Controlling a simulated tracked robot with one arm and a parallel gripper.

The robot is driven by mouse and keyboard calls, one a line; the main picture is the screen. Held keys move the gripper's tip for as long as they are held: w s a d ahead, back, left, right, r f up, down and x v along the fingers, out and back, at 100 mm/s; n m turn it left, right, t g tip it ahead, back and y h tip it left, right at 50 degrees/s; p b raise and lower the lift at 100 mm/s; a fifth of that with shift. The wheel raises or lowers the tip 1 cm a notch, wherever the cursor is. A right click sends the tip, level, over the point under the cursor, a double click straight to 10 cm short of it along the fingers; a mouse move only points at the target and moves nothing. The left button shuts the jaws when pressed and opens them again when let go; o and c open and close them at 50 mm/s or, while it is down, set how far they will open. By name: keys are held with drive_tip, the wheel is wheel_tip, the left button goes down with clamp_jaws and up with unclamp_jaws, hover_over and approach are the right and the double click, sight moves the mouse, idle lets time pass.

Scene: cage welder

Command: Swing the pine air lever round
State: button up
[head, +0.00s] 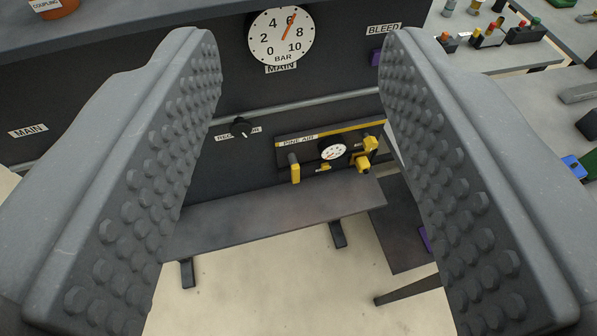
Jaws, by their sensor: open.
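The pine air panel (325,138), a dark plate with a yellow stripe and a "PINE AIR" label, is on the front of the dark bench. A yellow handle (295,173) hangs down at its left end. A small round white gauge (333,151) is in its middle. Yellow fittings (367,157) stick out at its right end. I cannot tell for sure which yellow part is the lever. My gripper (303,60) is open and empty, its two studded fingers wide apart on either side of the panel in the picture. The fingers touch nothing that I can see.
A big bar gauge (280,37) labelled MAIN is above the panel. A grey shelf (270,208) juts out below. A purple part (376,55) is near the BLEED label. Tables with coloured buttons stand at the right.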

sight(296, 178)
drive_tip(key=w+d+f+n+t+b, duration=0.1)
drive_tip(key=w+d+f+b, duration=0.15)
drive_tip(key=w+f, duration=1.05)
drive_tip(key=w+d+f+n+b, duration=0.15)
drive_tip(key=w+d+f, duration=0.25)
drive_tip(key=w+f, duration=0.85)
drive_tip(key=s+a+f+t+y+b, duration=0.1)
drive_tip(key=s+a+f+y+b, duration=0.15)
drive_tip(key=f, duration=1.65)
drive_tip(key=s+a+f+y+b, duration=0.1)
drive_tip(key=s+f+y+b, duration=0.15)
drive_tip(key=f, duration=1.55)
drive_tip(key=shift+n, duration=0.25)
drive_tip(key=b+x, duration=0.1)
drive_tip(key=x, duration=1.2)
drive_tip(key=shift+w+f, duration=0.1)
drive_tip(key=shift+f, duration=0.05)
clamp_jaws()
